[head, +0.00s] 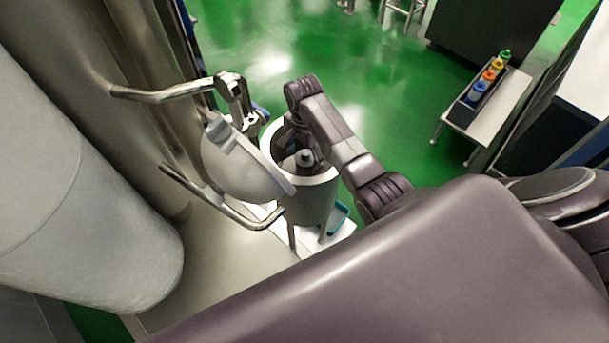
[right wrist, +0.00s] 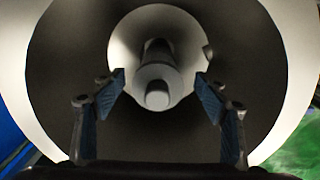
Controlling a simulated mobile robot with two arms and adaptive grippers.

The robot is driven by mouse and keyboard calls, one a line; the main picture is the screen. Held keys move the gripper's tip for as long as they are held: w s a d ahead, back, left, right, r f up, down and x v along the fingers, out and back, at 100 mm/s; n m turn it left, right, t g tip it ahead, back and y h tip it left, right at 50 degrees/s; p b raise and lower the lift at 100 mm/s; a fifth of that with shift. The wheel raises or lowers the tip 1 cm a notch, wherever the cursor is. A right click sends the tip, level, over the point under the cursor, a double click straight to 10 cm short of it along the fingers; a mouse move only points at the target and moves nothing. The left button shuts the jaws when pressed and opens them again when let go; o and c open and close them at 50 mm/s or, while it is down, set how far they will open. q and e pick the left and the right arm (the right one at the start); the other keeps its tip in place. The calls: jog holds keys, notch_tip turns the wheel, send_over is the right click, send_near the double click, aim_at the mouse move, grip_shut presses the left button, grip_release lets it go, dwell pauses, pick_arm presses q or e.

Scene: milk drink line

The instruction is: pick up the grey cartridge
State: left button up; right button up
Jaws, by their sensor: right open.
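The grey cartridge (right wrist: 157,82) stands inside the round steel housing (head: 312,205), seen end-on in the right wrist view with a round knob toward the camera. My right gripper (right wrist: 159,80) reaches down into the housing from above. Its two blue-padded fingers are apart, one on each side of the cartridge, with a visible gap to it on both sides. How deep the fingertips are along the cartridge is hard to tell. My left gripper is not in view.
A domed lid (head: 240,165) hangs open at the housing's left, with bent metal handles (head: 225,200) close by. Large steel tanks (head: 75,190) fill the left. A small table (head: 497,105) with coloured bottles stands at upper right. The green floor beyond is mostly clear.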

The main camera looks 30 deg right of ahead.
jog(key=f, duration=0.3)
jog(key=shift+d+f, duration=0.35)
jog(key=shift+f, duration=0.45)
jog(key=c, duration=1.2)
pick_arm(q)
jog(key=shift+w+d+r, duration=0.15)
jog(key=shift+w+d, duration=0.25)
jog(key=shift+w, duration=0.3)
pick_arm(e)
jog(key=c, duration=0.3)
jog(key=shift+c, duration=0.2)
